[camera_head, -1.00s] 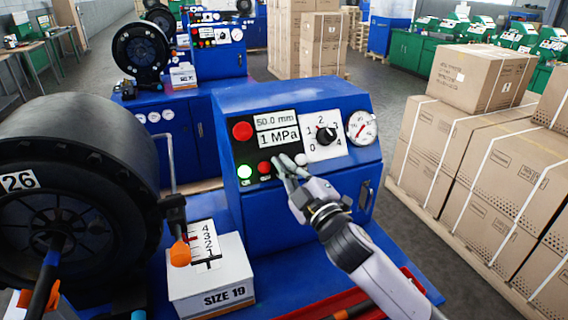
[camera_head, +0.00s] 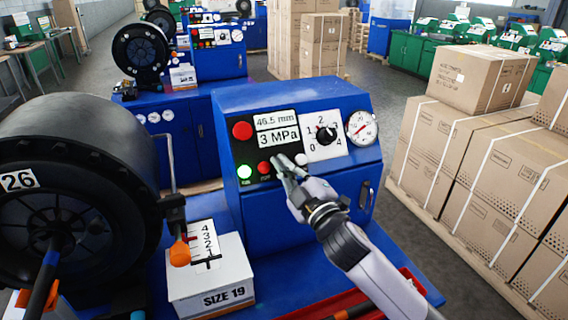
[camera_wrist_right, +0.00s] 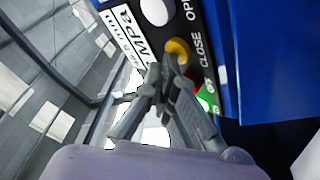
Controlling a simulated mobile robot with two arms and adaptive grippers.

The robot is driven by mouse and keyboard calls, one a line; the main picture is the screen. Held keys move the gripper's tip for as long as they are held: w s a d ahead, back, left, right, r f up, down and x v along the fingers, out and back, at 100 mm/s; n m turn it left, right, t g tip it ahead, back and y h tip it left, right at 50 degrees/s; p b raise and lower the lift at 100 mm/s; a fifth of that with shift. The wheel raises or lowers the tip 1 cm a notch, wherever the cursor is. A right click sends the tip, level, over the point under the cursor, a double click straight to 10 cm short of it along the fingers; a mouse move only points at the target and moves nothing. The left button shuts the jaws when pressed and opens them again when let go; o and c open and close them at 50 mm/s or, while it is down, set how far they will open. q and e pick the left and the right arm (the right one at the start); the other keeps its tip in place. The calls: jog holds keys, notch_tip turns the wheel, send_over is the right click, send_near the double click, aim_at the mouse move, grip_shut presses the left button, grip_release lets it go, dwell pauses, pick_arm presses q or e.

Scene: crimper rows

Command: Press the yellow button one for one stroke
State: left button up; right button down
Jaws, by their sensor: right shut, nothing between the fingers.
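The yellow button (camera_wrist_right: 178,48) shows at the fingertips in the right wrist view, beside the word CLOSE. My right gripper (camera_wrist_right: 169,62) is shut and empty, its tips at the button's lower edge and seemingly touching it. In the head view my right gripper (camera_head: 277,159) reaches the panel from the lower right and its tips hide the yellow button. The black control panel (camera_head: 247,152) sits on the blue machine (camera_head: 228,105). Its display (camera_head: 277,128) reads 46.5 mm and 3 MPa. My left gripper is not in view.
A lit green button (camera_head: 244,171), a small red button (camera_head: 264,168) and a white button (camera_head: 301,159) flank the tips. A larger red button (camera_head: 242,131), a dial (camera_head: 325,136) and a gauge (camera_head: 362,127) sit higher. Cardboard boxes (camera_head: 470,165) stand at the right.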

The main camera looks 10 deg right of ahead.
jog(key=shift+s, duration=0.1)
jog(key=shift+s+d+r+p, duration=0.15)
jog(key=shift+s+r+p, duration=0.3)
jog(key=shift+s+p, duration=0.2)
jog(key=s+r+p, duration=0.1)
jog(key=s+p, duration=0.1)
jog(key=s+r+p, duration=0.1)
jog(key=s, duration=0.1)
jog(key=shift+d+r, duration=0.35)
jog(key=shift+d, duration=0.05)
dwell(1.7)
